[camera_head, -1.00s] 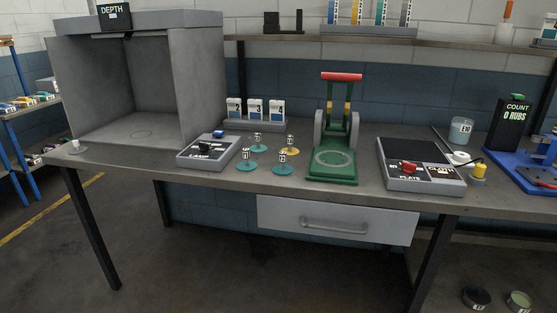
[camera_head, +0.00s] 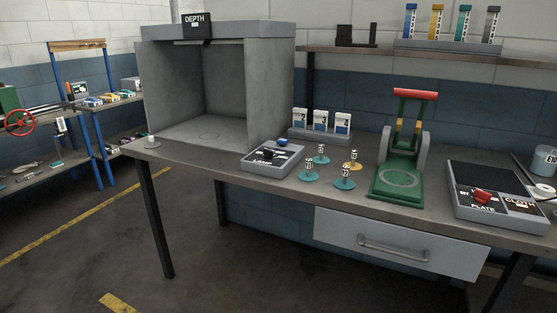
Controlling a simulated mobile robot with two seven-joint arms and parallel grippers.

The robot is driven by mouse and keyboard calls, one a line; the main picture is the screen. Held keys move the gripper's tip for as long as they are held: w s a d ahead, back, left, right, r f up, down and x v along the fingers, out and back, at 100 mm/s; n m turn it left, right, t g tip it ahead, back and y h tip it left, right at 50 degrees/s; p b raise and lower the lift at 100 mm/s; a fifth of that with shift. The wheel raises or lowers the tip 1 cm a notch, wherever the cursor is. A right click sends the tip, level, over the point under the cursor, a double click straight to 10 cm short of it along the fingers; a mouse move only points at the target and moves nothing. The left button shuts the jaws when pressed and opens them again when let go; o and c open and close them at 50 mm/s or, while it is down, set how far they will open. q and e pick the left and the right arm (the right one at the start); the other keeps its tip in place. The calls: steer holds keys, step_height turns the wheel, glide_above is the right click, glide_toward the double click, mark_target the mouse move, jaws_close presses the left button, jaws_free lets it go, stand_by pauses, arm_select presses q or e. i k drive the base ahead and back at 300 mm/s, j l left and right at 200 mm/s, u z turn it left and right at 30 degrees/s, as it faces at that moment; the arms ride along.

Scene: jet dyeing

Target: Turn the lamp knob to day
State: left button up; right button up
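The lamp control box (camera_head: 272,159) is a grey box with a dark top, on the workbench just right of the open grey viewing booth (camera_head: 215,85). Its black lamp knob (camera_head: 268,154) sits on the top face, and a blue button (camera_head: 282,142) is behind it. The box's lettering and the knob's setting are too small to read. The booth's inside looks dim grey. Neither of my grippers is in view.
Several teal and yellow numbered discs (camera_head: 344,183) lie right of the lamp box. A green press (camera_head: 399,180) with a red handle and a plate control box (camera_head: 483,200) stand further right. A drawer (camera_head: 400,242) is under the bench. The floor in front is clear.

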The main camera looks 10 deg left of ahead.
mark_target(268, 154)
steer(key=z, duration=0.5)
steer(key=i+j+z, duration=0.1)
steer(key=j+z, duration=0.95)
steer(key=j, duration=1.2)
steer(key=k, duration=0.05)
